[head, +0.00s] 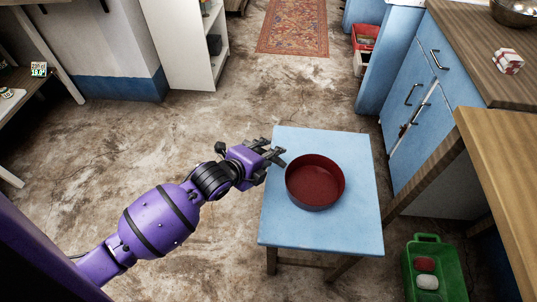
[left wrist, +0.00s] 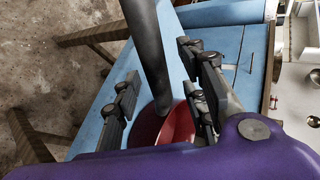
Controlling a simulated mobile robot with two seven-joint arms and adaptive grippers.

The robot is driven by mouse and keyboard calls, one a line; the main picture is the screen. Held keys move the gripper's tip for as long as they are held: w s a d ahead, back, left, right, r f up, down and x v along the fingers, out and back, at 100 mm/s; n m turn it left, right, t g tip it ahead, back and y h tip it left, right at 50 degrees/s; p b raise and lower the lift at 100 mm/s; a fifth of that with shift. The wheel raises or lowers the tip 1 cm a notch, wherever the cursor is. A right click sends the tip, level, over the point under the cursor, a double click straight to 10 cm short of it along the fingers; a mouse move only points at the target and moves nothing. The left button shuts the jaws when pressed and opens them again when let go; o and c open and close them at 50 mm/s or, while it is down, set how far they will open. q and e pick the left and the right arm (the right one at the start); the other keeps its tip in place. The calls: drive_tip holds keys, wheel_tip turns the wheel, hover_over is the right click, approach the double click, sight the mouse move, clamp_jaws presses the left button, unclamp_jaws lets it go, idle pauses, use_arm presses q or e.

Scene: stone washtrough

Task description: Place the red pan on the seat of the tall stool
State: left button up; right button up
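The red pan (head: 315,182) is round, with a dark red inside, and rests upright on the light blue seat of the tall stool (head: 295,225). My left gripper (head: 276,154) is at the pan's upper left, over the seat's left edge and close to the pan's rim. I cannot tell whether it touches the rim. In the left wrist view its fingers (left wrist: 160,100) are spread apart, with part of the red pan (left wrist: 176,128) and the blue seat (left wrist: 88,135) behind them. A dark bar and my purple link hide much of the pan there. My right gripper is not in view.
A green crate (head: 411,268) with red and white items stands on the floor at the lower right. Blue cabinets (head: 415,100) with a wooden counter line the right side. A white shelf (head: 190,50) stands at the back. The floor left of the stool is clear.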

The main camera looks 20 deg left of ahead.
use_arm(q)
drive_tip(key=p+v, duration=0.1)
drive_tip(key=v, duration=1)
drive_tip(key=shift+s+r+p, duration=0.2)
drive_tip(key=shift+p, duration=0.2)
drive_tip(key=s+f+n+g+y, duration=0.1)
drive_tip(key=s+f+n, duration=0.4)
drive_tip(key=s, duration=0.6)
drive_tip(key=s+d+f+n+g, duration=0.1)
drive_tip(key=s+f+n+g, duration=0.1)
drive_tip(key=s+f+n, duration=0.4)
drive_tip(key=s+d+f+n+g+y, duration=0.1)
drive_tip(key=s+f+n, duration=0.5)
drive_tip(key=s, duration=1.1)
drive_tip(key=n, duration=0.3)
drive_tip(key=shift+d+y, duration=0.2)
drive_tip(key=shift+y, duration=0.1)
drive_tip(key=shift+w, duration=0.1)
